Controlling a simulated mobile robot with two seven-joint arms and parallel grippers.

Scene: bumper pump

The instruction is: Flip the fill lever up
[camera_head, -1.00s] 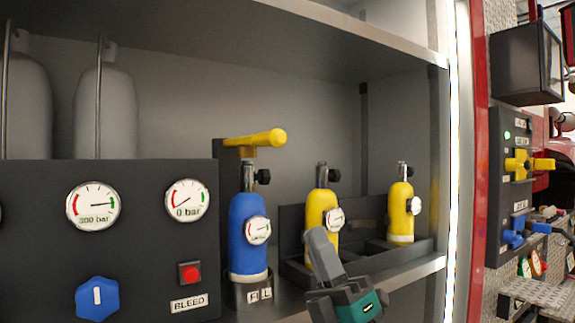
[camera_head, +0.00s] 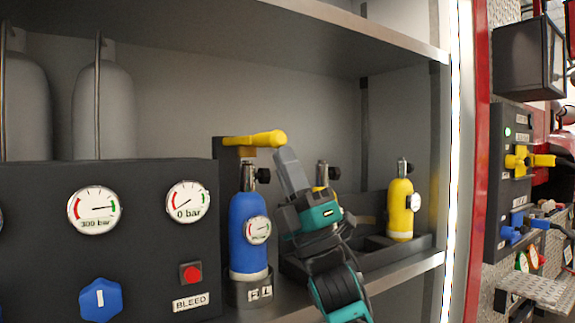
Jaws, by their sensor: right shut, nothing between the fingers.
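The yellow fill lever (camera_head: 255,139) lies about level above the blue cylinder (camera_head: 249,235), its rounded handle end pointing right. The gripper hides most of the middle yellow cylinder (camera_head: 322,173). My left gripper is not in view.
The dark panel (camera_head: 140,240) at left carries gauges, a blue knob (camera_head: 101,298) and a red bleed button (camera_head: 190,273). Another yellow cylinder (camera_head: 400,212) stands in the rack at right. A shelf (camera_head: 340,30) runs overhead. Open space lies above the lever.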

